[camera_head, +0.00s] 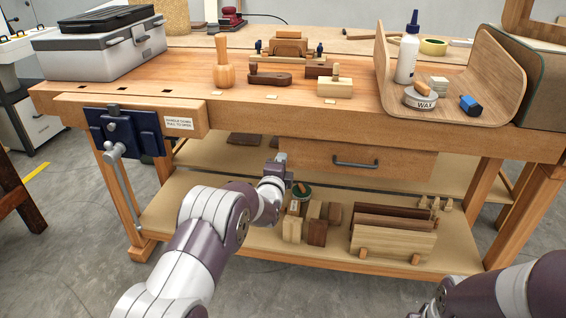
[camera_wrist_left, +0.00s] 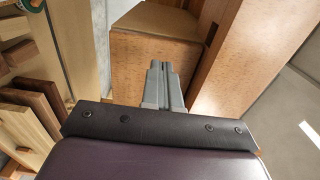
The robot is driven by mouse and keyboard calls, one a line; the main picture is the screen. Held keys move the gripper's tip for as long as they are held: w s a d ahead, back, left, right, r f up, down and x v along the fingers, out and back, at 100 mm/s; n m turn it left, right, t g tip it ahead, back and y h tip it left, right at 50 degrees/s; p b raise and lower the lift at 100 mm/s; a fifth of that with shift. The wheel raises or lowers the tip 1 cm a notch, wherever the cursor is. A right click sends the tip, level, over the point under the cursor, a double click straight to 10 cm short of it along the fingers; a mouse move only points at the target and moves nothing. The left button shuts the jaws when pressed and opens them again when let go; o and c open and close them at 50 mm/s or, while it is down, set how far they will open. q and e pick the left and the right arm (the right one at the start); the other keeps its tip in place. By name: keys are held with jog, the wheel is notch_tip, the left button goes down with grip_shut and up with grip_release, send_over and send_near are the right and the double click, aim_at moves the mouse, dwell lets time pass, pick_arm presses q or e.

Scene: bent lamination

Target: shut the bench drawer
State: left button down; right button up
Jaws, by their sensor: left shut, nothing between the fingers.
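The bench drawer (camera_head: 324,162) has a plain wooden front with a dark bar handle (camera_head: 355,163) and sits under the worktop of the wooden bench. In the left wrist view, a wooden end face with a visible side, likely the drawer's left end (camera_wrist_left: 148,84), seems to stand out from the frame. How far out it is I cannot tell. My left gripper (camera_head: 282,158) is shut and empty at the left end of the drawer front, left of the handle. In the left wrist view its fingers (camera_wrist_left: 157,68) overlap the wooden face; contact is unclear. My right gripper is out of view.
A blue vise (camera_head: 125,130) with a hanging handle is on the bench's left. The lower shelf (camera_head: 200,222) holds wooden blocks and boards near my left forearm. The worktop carries a grey toolbox (camera_head: 100,48), a mallet (camera_head: 222,70) and a bent wooden form (camera_head: 500,75).

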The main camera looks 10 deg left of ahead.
pick_arm(q)
jog(key=s+p, duration=0.3)
jog(key=s, duration=0.6)
jog(key=s+f+n+g, duration=1)
jog(key=s+f, duration=0.2)
jog(key=s+a+r+n+g, duration=0.15)
jog(key=s+n+g, duration=0.25)
jog(key=s, duration=0.7)
jog(key=s+a+r+n+g, duration=0.1)
jog(key=s+r+n+g, duration=0.25)
jog(key=s, duration=0.75)
notch_tip(320, 180, up, 34)
jog(key=p, duration=3)
jog(key=shift+a+f+t+p, duration=0.25)
jog(key=shift+a+t+p, duration=0.1)
jog(key=shift+t, duration=0.1)
jog(key=shift+s, duration=0.1)
